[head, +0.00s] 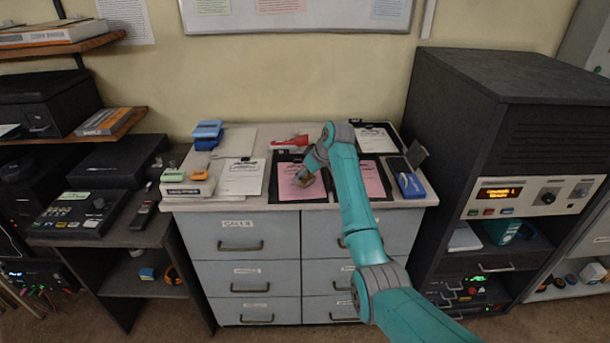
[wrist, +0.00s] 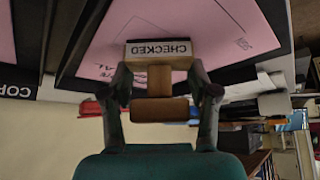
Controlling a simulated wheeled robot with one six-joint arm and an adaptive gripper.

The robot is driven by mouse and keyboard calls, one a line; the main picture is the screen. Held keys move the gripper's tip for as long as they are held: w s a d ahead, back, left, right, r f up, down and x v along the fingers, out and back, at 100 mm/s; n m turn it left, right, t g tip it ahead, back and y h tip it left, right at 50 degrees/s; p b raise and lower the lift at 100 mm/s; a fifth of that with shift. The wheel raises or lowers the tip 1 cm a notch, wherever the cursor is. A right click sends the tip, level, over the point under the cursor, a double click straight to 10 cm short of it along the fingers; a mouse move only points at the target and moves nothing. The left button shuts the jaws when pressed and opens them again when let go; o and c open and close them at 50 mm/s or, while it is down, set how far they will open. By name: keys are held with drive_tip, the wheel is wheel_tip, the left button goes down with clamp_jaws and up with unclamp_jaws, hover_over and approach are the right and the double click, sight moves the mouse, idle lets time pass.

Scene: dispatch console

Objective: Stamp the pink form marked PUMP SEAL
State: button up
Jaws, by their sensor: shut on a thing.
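My gripper (head: 304,177) is shut on a wooden stamp (wrist: 153,78) with a white label reading CHECKED. In the head view it is over the left of two pink forms (head: 288,190) on dark clipboards on the cabinet top. The other pink form (head: 374,182) lies to the right, partly behind my arm. In the wrist view the stamp is in front of a pink sheet (wrist: 205,20) with a small drawn box and partly hidden lettering. I cannot read either form's full title, or tell whether the stamp touches the paper.
White forms lie left (head: 240,180) and back right (head: 374,140). A red object (head: 289,143) lies behind the left pink form. A blue item (head: 411,186) is at the right edge, by the tall dark console (head: 470,110). A blue device (head: 207,130) stands back left.

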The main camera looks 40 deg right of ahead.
drive_tip(key=shift+r, duration=3.5)
